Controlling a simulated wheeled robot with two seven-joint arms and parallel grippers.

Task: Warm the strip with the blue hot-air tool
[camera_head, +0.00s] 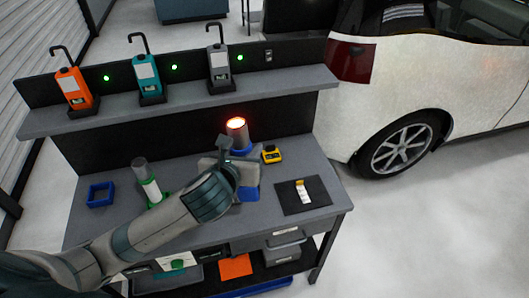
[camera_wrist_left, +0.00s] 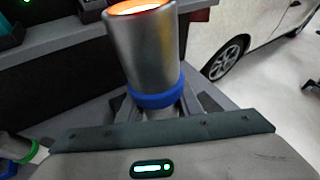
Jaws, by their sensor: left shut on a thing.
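The blue hot-air tool (camera_head: 237,131) is a metal cylinder with an orange-glowing top end. In the left wrist view the tool (camera_wrist_left: 148,52) has a blue ring around its lower part. My left gripper (camera_head: 238,153) is shut on it above the bench, and the wrist view shows the fingers (camera_wrist_left: 155,108) around it just below the ring. The tool is roughly upright, glowing end up. A small pale strip with a yellow-orange end (camera_head: 302,192) lies on a dark mat (camera_head: 318,203) at the bench's right, apart from the tool. My right gripper is out of view.
A yellow device (camera_head: 271,154) sits right of my gripper. A green-ringed tool (camera_head: 148,182) and a blue square holder (camera_head: 90,200) stand at left. Orange (camera_head: 73,87), teal (camera_head: 146,74) and grey (camera_head: 219,66) hooked devices stand on the shelf (camera_head: 180,101). A white car (camera_head: 430,80) is at right.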

